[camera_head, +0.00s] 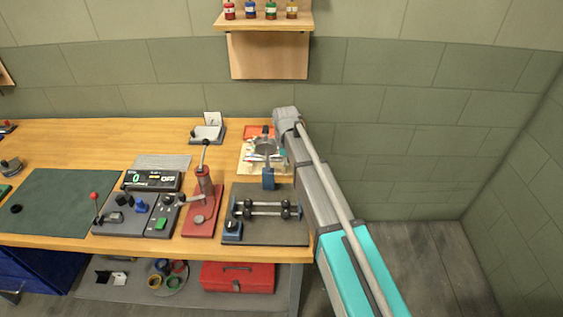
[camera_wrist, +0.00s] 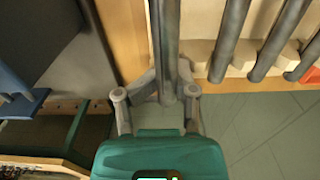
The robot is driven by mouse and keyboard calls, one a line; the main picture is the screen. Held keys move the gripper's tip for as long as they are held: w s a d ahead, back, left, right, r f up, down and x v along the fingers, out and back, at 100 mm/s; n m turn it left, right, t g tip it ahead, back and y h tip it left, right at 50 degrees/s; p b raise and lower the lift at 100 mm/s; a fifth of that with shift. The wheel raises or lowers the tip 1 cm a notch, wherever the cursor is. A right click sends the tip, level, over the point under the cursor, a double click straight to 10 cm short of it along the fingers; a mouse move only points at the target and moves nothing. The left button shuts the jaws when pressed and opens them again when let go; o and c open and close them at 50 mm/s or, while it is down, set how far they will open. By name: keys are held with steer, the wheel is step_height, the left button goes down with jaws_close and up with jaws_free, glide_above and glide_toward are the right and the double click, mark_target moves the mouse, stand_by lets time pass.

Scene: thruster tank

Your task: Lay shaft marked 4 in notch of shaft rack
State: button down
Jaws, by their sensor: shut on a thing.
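In the wrist view, my gripper (camera_wrist: 165,88) is shut on a grey shaft (camera_wrist: 165,40). The shaft runs from between the fingers up to the top edge of the picture. No number shows on it. A cream rack (camera_wrist: 200,56) with rounded notches lies just right of the held shaft. Two grey shafts (camera_wrist: 231,40) and (camera_wrist: 280,40) lie across it, with part of another at the right edge. I cannot tell whether the held shaft touches the rack. In the head view, my arm ends over the right end of the bench, and the fingers are not clear.
A dark mat (camera_head: 245,203) with a double-bar fixture (camera_head: 267,209) lies at the bench's front right. A red press (camera_head: 203,190) stands left of it. A blue piece (camera_wrist: 20,90) is left of my gripper in the wrist view. The tiled wall is close behind the bench.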

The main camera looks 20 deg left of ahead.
steer(key=shift+w+a+f, duration=0.15)
steer(key=shift+w+f, duration=0.45)
steer(key=shift+s, duration=0.1)
steer(key=shift+c, duration=1.2)
jaws_free()
steer(key=shift+f, duration=0.1)
steer(key=shift+w+r, duration=0.2)
steer(key=shift+r, duration=0.05)
